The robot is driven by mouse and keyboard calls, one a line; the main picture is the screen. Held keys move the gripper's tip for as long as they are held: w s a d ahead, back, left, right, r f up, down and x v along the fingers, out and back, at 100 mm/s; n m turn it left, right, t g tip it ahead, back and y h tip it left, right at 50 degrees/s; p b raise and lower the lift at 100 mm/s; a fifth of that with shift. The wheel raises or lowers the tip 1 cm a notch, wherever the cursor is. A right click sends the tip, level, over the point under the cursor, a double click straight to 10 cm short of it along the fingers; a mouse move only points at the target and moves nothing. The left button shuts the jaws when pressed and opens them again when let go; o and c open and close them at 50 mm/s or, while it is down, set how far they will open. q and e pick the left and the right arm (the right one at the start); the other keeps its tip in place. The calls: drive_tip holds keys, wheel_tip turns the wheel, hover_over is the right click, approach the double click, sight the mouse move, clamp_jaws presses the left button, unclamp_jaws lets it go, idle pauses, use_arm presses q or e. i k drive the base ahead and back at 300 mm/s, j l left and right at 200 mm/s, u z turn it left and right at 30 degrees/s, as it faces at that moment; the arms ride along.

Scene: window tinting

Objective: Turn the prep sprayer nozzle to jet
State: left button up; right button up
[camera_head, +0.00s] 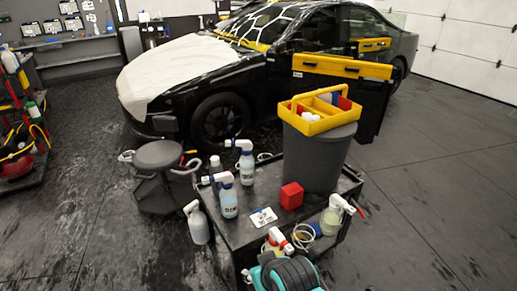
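Several spray bottles stand on and around a dark cart (238,232). One clear bottle with bluish liquid and a white head (228,203) is at the cart's left side, and a similar white-headed bottle (246,167) is behind it. A grey-white spray bottle (198,226) is left of the cart. A bottle with pale liquid and a white head with a red tip (330,219) is at the right, and a red-and-white sprayer head (278,240) shows at the front. The labels are too small to tell which is the prep sprayer, and nozzle settings cannot be read. Neither gripper is visible.
A grey bin (318,158) with a yellow caddy (312,117) stands at the cart's back right. A red block (291,196) and a white card (263,217) lie on the cart. A dark stool (158,156) is left; a partly covered car (190,70) is behind. Floor at right is clear.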

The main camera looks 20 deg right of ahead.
sight(351, 210)
drive_tip(key=z, duration=1.65)
